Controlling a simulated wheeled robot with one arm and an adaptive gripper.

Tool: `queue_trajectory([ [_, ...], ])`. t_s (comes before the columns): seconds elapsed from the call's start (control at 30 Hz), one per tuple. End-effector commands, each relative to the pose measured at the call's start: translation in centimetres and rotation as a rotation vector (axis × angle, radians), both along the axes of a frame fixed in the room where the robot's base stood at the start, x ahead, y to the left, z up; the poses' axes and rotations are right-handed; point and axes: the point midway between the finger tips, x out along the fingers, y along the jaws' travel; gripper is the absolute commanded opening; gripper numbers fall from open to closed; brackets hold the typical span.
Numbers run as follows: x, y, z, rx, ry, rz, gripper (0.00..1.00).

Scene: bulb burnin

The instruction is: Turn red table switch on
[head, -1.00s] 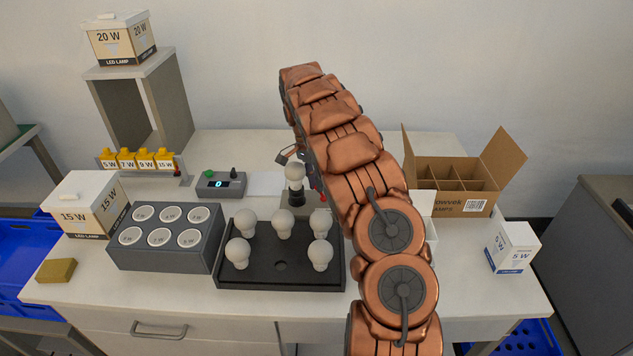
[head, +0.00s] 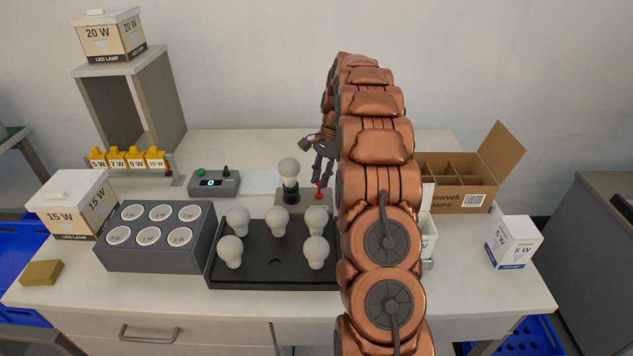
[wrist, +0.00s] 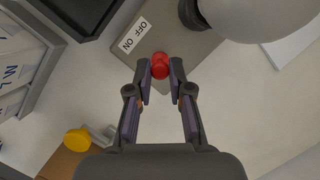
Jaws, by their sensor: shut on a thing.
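The red table switch (head: 319,190) stands on a grey base plate (head: 281,202), right of a black socket (head: 290,194) that holds a white bulb (head: 289,167). In the wrist view the red switch knob (wrist: 160,65) is between my fingertips, and my gripper (wrist: 159,71) is shut on it. An "OFF ON" label (wrist: 134,34) lies on the plate beside the knob. I cannot tell which way the lever leans. In the head view my gripper (head: 321,172) comes down on the switch from above. The bulb looks unlit.
A black tray (head: 225,279) with several white bulbs lies in front of the plate. A grey meter (head: 228,184) reading 0 stands to the left. An open carton (head: 467,196) stands at the right. A yellow knob (wrist: 77,140) shows in the wrist view. My arm hides part of the table.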

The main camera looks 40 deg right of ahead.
Motion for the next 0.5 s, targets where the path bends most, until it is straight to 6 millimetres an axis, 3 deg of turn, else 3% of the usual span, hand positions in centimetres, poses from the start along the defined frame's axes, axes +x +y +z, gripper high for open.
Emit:
queue_trajectory([
  [0.5,-1.2,-1.7,-0.5,0.254,-0.195,-0.002,0.00],
])
